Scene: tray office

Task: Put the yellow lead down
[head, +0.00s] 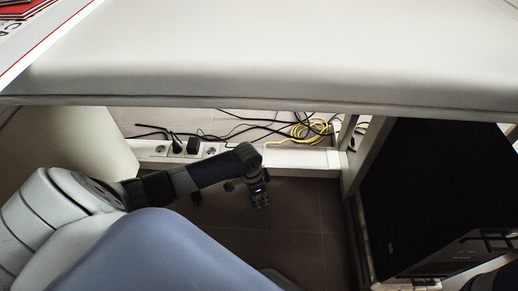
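The yellow lead (312,129) lies in a loose coil under the desk, among black cables along the back. One strand runs left from the coil and goes out of sight behind my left arm's wrist. My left gripper (260,199) is in front of and below the pale ledge, left of the coil and apart from it. It points down over the dark floor. It is small and dark, so its finger opening is unclear, and I see no yellow in it. My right gripper is not in view.
A pale socket strip (212,150) with black plugs (192,145) runs along the back. The desk top (280,55) overhangs the space. A black computer case (440,195) stands at the right beside a pale desk leg (368,150). Tiled floor (300,215) is clear between.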

